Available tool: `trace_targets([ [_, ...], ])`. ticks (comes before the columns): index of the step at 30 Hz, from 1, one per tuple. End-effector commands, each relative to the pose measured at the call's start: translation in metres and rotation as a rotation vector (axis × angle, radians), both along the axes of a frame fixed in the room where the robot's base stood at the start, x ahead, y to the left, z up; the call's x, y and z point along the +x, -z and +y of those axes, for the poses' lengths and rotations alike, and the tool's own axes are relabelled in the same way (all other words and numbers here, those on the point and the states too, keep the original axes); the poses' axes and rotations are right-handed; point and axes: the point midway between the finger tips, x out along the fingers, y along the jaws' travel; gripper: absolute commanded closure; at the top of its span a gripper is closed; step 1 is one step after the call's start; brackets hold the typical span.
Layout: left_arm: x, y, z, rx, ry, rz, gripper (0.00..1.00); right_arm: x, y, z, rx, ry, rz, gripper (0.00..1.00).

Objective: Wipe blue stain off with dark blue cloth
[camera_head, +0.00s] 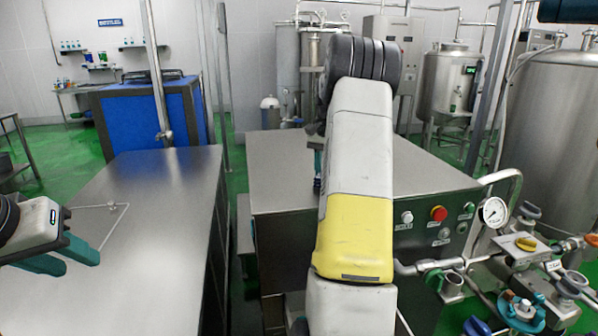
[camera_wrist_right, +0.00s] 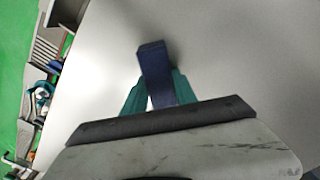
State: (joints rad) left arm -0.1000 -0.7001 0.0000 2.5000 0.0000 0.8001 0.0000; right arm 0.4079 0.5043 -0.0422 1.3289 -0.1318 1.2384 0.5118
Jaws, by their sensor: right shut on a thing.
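My right gripper (camera_wrist_right: 158,88) is shut on the dark blue cloth (camera_wrist_right: 154,66), which shows as a narrow folded strip between its teal fingers in the right wrist view. The cloth is over a plain grey metal surface; I cannot tell whether it touches it. I see no blue stain in either view.
The left metal table (camera_head: 160,200) is mostly bare. A metal cabinet (camera_head: 275,175) with buttons on its front stands behind my right arm. Pipes, valves and a gauge (camera_head: 493,212) crowd the right side. A blue machine (camera_head: 145,119) stands at the back left.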

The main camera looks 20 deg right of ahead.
Motion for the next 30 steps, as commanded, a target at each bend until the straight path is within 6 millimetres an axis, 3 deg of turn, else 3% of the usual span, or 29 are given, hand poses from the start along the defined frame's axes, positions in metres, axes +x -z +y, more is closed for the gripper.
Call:
trace_targets([
  [8, 0.000, 0.000, 0.000, 0.000, 0.000, 0.000, 0.64, -0.001, 0.000, 0.000, 0.001, 0.000, 0.005, 0.99],
  [24, 0.000, 0.000, 0.000, 0.000, 0.000, 0.000, 0.64, 0.000, -0.052, 0.000, 0.001, -0.001, 0.001, 0.99],
  [30, 0.000, 0.000, 0.000, 0.000, 0.000, 0.000, 0.64, 0.000, -0.060, 0.000, 0.001, -0.001, 0.002, 0.99],
])
